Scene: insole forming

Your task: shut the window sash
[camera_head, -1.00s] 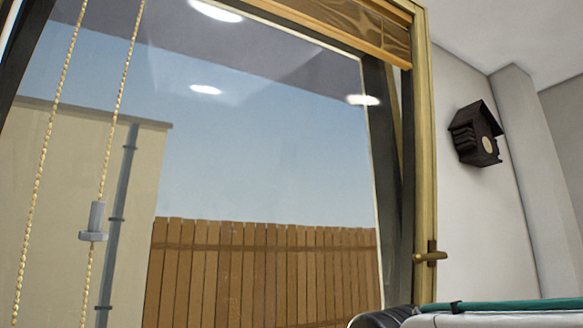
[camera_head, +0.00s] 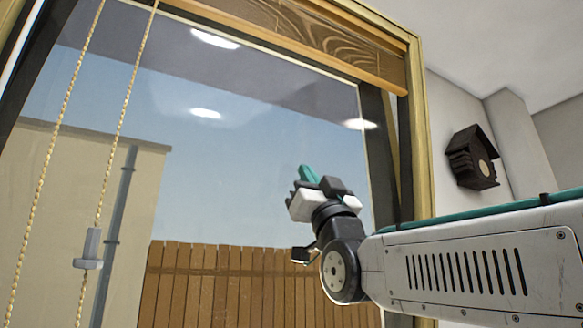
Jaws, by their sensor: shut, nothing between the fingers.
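The window sash (camera_head: 378,140) has a dark frame around a large glass pane (camera_head: 250,150). Its right side stands at an angle to the wooden window frame (camera_head: 418,130), with a wedge-shaped gap between them, so it looks ajar. My gripper (camera_head: 305,188) is raised in front of the pane, left of the sash's right side. It is shut and empty. I cannot tell whether it touches the glass. My arm hides the lower right of the frame, where the handle was seen.
A wooden blind (camera_head: 300,35) hangs across the window top. A beaded cord (camera_head: 118,125) with a grey weight (camera_head: 89,248) hangs at the left. A dark birdhouse-like clock (camera_head: 472,158) is on the right wall. A fence and building show outside.

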